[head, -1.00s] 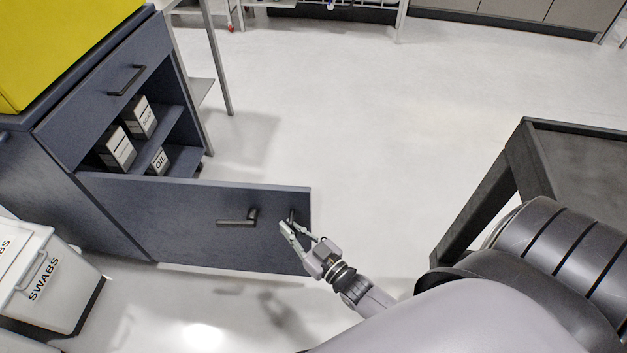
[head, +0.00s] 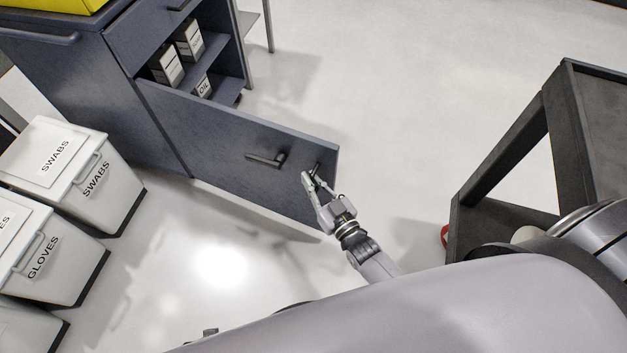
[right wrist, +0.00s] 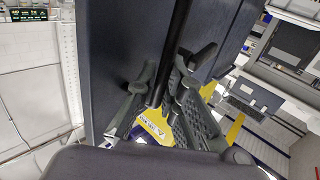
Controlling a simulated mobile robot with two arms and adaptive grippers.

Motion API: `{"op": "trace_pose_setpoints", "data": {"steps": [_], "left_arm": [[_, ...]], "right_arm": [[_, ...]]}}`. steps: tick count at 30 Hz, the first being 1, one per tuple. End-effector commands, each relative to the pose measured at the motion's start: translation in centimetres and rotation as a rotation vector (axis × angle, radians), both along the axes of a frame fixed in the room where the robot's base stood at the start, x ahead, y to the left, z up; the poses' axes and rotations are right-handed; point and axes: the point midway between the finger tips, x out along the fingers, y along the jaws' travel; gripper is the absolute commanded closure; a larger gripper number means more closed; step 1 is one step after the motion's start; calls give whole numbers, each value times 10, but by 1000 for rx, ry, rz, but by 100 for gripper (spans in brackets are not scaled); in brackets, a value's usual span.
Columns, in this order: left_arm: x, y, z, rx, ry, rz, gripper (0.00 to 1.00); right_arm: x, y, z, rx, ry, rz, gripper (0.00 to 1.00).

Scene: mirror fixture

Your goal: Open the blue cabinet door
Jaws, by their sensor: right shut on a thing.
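The blue cabinet (head: 150,110) stands at the upper left in the head view. Its door (head: 215,125) stands swung wide open, showing the shelves. A dark lever handle (head: 267,159) sits on the door face. My right gripper (head: 312,178) is at the door's free edge, to the right of that lever. It is shut on a small dark fitting there. In the right wrist view a black bar (right wrist: 178,40) runs between the fingers (right wrist: 165,112), beside the dark door panel (right wrist: 120,50). The exact contact is partly hidden. My left gripper is out of view.
Boxes (head: 188,40) stand on the cabinet shelves. White bins labelled SWABS (head: 115,200) and GLOVES (head: 65,265) stand at the left. A dark cart (head: 575,120) stands at the right. The floor between door and cart is clear.

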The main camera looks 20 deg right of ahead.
Motion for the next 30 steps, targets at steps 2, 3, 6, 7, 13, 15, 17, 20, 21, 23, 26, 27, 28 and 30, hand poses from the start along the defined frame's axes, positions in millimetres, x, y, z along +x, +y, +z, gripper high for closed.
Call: {"op": "trace_pose_setpoints", "data": {"steps": [2, 3, 6, 7, 13, 15, 17, 20, 21, 23, 26, 27, 28, 30], "left_arm": [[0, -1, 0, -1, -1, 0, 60], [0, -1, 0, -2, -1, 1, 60], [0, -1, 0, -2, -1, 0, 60], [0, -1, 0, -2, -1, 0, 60], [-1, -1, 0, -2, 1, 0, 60], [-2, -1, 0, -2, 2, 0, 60], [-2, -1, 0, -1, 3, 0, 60], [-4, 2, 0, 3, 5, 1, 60], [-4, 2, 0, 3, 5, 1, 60], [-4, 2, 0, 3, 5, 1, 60], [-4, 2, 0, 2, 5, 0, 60], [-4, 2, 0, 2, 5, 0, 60], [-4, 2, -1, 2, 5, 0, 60], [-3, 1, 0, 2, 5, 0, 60]], "right_arm": [[0, 1, 0, 1, -1, 1, 89], [0, 1, 0, 1, -1, 1, 87], [0, 1, 0, 1, -1, 1, 80], [0, 1, 0, 1, -1, 1, 78], [0, 1, 0, 1, -1, 1, 70], [0, 1, 0, 1, 0, 1, 70], [0, 1, 0, 1, 0, 1, 70], [-2, 0, 0, 1, 1, 1, 70], [-5, 0, -1, 1, 1, 1, 70], [-11, -2, -1, 1, 2, 1, 70], [-28, -6, -1, -1, 3, 1, 70], [-34, -7, -1, -1, 3, 1, 70], [-40, -8, -2, -1, 3, 1, 70], [-51, -11, -1, -1, 3, 1, 70]]}}
